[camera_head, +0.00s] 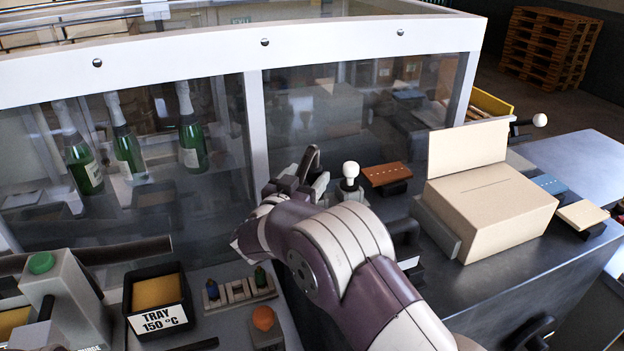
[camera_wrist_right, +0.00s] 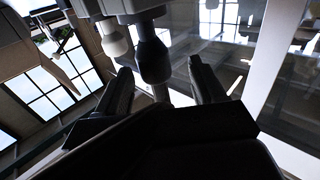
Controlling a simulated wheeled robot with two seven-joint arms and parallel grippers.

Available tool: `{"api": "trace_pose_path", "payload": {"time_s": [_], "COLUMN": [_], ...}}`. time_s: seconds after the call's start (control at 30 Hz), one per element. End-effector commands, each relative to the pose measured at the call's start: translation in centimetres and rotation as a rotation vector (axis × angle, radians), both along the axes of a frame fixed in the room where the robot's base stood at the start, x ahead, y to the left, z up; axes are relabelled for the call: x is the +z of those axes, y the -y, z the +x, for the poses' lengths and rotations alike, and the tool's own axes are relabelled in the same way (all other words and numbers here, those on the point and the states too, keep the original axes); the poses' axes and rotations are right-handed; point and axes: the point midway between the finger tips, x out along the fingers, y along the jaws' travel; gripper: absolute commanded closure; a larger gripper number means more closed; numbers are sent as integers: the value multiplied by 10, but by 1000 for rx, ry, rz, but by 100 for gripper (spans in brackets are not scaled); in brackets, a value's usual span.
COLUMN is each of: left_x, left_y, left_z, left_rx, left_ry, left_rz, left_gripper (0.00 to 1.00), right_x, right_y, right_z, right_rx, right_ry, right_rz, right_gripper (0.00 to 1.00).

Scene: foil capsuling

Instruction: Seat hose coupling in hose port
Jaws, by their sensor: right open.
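My right gripper (camera_head: 297,182) is beside the clear guard panel in the head view, its arm hiding much of the space below. In the right wrist view its two fingers (camera_wrist_right: 161,68) stand apart, open. A dark cylindrical piece (camera_wrist_right: 152,58) shows between and beyond the fingers, set against a grey block (camera_wrist_right: 132,8). It may be the hose coupling or port; I cannot tell which. I cannot tell whether the fingers touch it. A dark curved piece (camera_head: 311,160) rises just behind the gripper in the head view. My left gripper is not in view.
A white-knobbed lever (camera_head: 350,172) stands close right of the gripper. A cardboard box (camera_head: 490,208) sits further right on the dark bench. Green bottles (camera_head: 129,150) stand behind the guard. A black tray (camera_head: 157,306) and a green-button box (camera_head: 60,290) are at the lower left.

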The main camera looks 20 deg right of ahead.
Motion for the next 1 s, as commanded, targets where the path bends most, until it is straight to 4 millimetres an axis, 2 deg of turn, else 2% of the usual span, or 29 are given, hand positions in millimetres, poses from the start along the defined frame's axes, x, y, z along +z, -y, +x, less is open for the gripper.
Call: {"api": "trace_pose_path", "payload": {"time_s": [0.03,0.13,0.4,0.47,0.5,0.6,0.87,1.0], "left_x": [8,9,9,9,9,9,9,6], "left_y": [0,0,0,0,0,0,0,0], "left_z": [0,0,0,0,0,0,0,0], "left_rx": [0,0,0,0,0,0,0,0], "left_ry": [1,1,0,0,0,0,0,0], "left_rz": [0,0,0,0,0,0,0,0], "left_gripper": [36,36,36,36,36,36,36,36], "right_x": [3,1,0,0,0,0,2,12], "right_y": [10,21,24,24,24,24,24,24], "right_z": [4,14,19,19,19,19,19,19], "right_rx": [-5,-3,1,1,1,1,1,0], "right_ry": [-1,-1,0,0,0,1,2,5], "right_rz": [0,1,1,1,1,1,1,2], "right_gripper": [31,31,31,51,64,92,92,92]}}
